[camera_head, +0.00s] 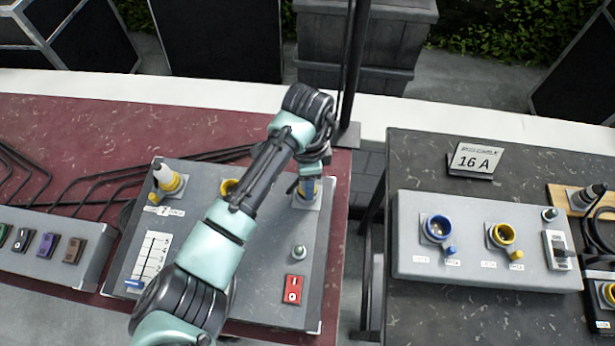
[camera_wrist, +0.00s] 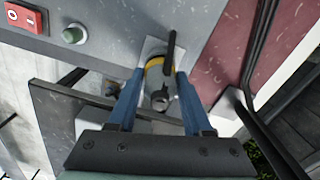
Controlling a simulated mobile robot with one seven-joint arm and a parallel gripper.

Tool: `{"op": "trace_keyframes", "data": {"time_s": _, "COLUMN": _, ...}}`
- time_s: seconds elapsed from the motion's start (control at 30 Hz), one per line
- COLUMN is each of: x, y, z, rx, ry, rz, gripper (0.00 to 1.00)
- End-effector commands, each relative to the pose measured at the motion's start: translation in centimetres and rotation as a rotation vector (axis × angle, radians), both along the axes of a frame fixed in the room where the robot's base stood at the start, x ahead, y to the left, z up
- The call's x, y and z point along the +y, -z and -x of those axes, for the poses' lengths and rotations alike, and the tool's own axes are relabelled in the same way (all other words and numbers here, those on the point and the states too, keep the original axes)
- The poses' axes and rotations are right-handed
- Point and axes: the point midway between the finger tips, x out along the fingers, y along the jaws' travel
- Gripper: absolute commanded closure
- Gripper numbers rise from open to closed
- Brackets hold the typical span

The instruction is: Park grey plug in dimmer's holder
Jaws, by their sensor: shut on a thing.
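The dimmer is the grey box (camera_head: 255,270) with a slider scale and a red switch, on the dark red table. My gripper (camera_head: 307,190) is over a plate at its upper right corner. In the wrist view my gripper (camera_wrist: 158,75) has its blue fingers on both sides of a grey plug (camera_wrist: 160,97), shut on it. A yellow-ringed holder (camera_wrist: 153,64) on a pale plate lies right beyond the plug, between the fingertips. I cannot tell how deep the plug sits in it. A dark bar crosses the ring.
A whitish plug (camera_head: 165,174) stands in a yellow socket at the dimmer's upper left. A second yellow socket (camera_head: 229,186) is partly behind my arm. A grey box (camera_head: 485,250) with blue and yellow sockets is on the right table. A dark pole (camera_head: 352,80) rises beside my gripper.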

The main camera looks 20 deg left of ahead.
Motion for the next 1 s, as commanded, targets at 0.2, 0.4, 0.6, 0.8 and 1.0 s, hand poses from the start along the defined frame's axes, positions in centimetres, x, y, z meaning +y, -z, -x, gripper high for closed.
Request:
{"op": "trace_keyframes", "data": {"time_s": 0.2, "x": 0.0, "y": 0.4, "z": 0.0, "rx": -0.001, "ry": 0.0, "rz": 0.001, "gripper": 1.0}}
{"op": "trace_keyframes", "data": {"time_s": 0.4, "x": 0.0, "y": 0.8, "z": 0.0, "rx": -0.001, "ry": 0.0, "rz": 0.0, "gripper": 1.0}}
{"op": "trace_keyframes", "data": {"time_s": 0.6, "x": 0.0, "y": 1.1, "z": 0.0, "rx": -0.001, "ry": 0.0, "rz": 0.0, "gripper": 1.0}}
{"op": "trace_keyframes", "data": {"time_s": 0.8, "x": 0.0, "y": 1.5, "z": 0.0, "rx": -0.001, "ry": 0.0, "rz": 0.0, "gripper": 1.0}}
{"op": "trace_keyframes", "data": {"time_s": 1.0, "x": 0.0, "y": 1.4, "z": 0.0, "rx": -0.001, "ry": 0.0, "rz": -0.001, "gripper": 0.16}}
